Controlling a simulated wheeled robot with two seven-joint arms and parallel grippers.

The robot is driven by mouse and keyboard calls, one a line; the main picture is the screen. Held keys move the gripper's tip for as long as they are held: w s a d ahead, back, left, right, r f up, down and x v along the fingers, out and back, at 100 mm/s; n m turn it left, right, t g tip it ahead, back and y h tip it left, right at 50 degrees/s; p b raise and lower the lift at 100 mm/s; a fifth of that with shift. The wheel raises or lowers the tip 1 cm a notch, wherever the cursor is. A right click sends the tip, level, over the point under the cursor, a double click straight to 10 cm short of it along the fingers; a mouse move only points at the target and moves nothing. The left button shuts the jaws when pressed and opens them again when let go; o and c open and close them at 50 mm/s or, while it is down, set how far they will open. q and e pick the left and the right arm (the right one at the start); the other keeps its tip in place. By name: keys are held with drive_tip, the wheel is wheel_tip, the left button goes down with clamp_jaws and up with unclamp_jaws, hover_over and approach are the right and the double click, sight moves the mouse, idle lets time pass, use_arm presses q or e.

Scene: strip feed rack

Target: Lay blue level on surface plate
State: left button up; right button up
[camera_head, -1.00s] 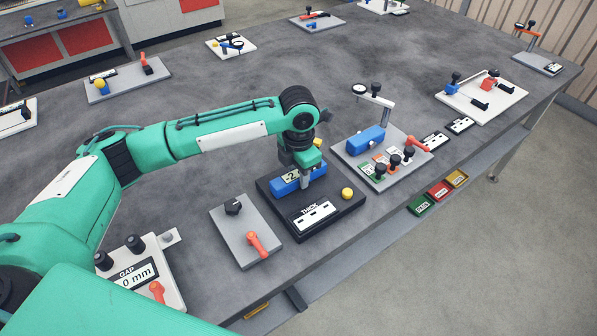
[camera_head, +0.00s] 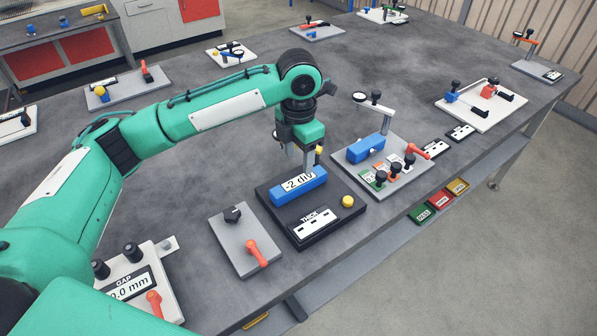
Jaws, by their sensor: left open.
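A blue level (camera_head: 299,186) with a white label reading "-2 div" lies on the black plate (camera_head: 333,233) marked "THICK", towards its back edge. My left gripper (camera_head: 308,163) hangs over the level, pointing down, with its jaws open and its fingertips near the level's top. I cannot tell whether a fingertip touches it. A second blue block (camera_head: 365,145) rests on the grey gauge plate (camera_head: 345,166) to the right. My right gripper is not in view.
A yellow knob (camera_head: 347,201) sits on the black plate. A grey plate with an orange lever (camera_head: 257,253) is to its left. A dial gauge post (camera_head: 386,121) stands to the right. The bench (camera_head: 205,165) behind is mostly clear. Coloured bins (camera_head: 440,199) hang below the front edge.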

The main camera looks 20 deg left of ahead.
use_arm(q)
drive_tip(key=shift+r, duration=1.6)
